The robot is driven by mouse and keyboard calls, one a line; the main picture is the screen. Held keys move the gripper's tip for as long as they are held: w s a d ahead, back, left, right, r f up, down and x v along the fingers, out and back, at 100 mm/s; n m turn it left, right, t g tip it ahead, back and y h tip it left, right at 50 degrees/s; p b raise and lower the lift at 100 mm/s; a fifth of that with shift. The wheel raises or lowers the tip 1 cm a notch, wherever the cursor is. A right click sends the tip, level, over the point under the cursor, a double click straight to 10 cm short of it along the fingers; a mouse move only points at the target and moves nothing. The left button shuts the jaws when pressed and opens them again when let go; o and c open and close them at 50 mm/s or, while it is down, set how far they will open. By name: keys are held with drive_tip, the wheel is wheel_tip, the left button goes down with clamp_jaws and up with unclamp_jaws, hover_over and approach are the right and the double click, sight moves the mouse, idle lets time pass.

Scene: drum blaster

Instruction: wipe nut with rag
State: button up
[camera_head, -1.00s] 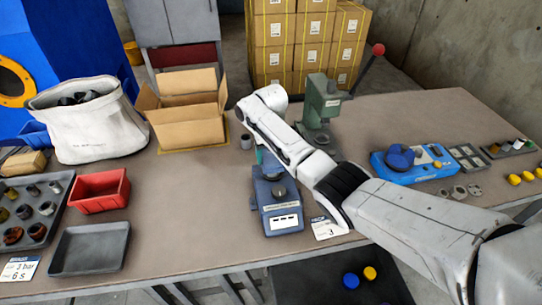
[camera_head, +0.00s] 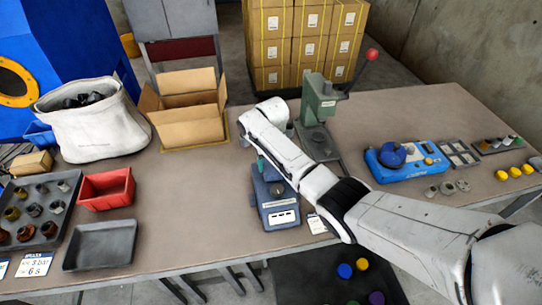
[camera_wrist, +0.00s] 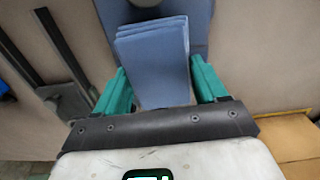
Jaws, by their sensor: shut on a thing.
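In the wrist view, a folded blue rag (camera_wrist: 155,65) lies between the two green fingers of my gripper (camera_wrist: 159,82), which is shut on it. A blue bench device (camera_wrist: 198,20) is beneath and beyond the rag, with a round grey part (camera_wrist: 145,3) at the top picture edge. In the head view my arm hides most of the gripper and rag, above the back of the same blue device (camera_head: 280,214). Several nut-like metal parts stand in a dark tray (camera_head: 58,228) at the left; I cannot tell which nut is the task's.
A green press (camera_head: 318,105) with a red-knobbed lever stands behind my arm. An open cardboard box (camera_head: 190,130), white sack (camera_head: 92,135), red bin (camera_head: 106,189) and empty grey tray (camera_head: 100,245) are left. A blue fixture (camera_head: 405,170) is right. Bare table lies left of the device.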

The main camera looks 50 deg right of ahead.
drive_tip(key=shift+s+a, duration=0.15)
drive_tip(key=shift+s, duration=0.1)
drive_tip(key=shift+w+d+f+b, duration=0.2)
drive_tip(key=shift+w+d+b, duration=0.3)
drive_tip(key=shift+b, duration=0.3)
drive_tip(key=shift+w+d+r+b, duration=0.1)
drive_tip(key=shift+w+d+b, duration=0.25)
drive_tip(key=shift+w+b, duration=0.55)
drive_tip(key=shift+w+d+r+b, duration=0.1)
drive_tip(key=shift+w+d+b, duration=0.3)
drive_tip(key=shift+b, duration=0.75)
drive_tip(key=shift+w, duration=0.1)
wheel_tip(320, 180, up, 6)
drive_tip(key=p, duration=0.5)
drive_tip(key=shift+p, duration=0.4)
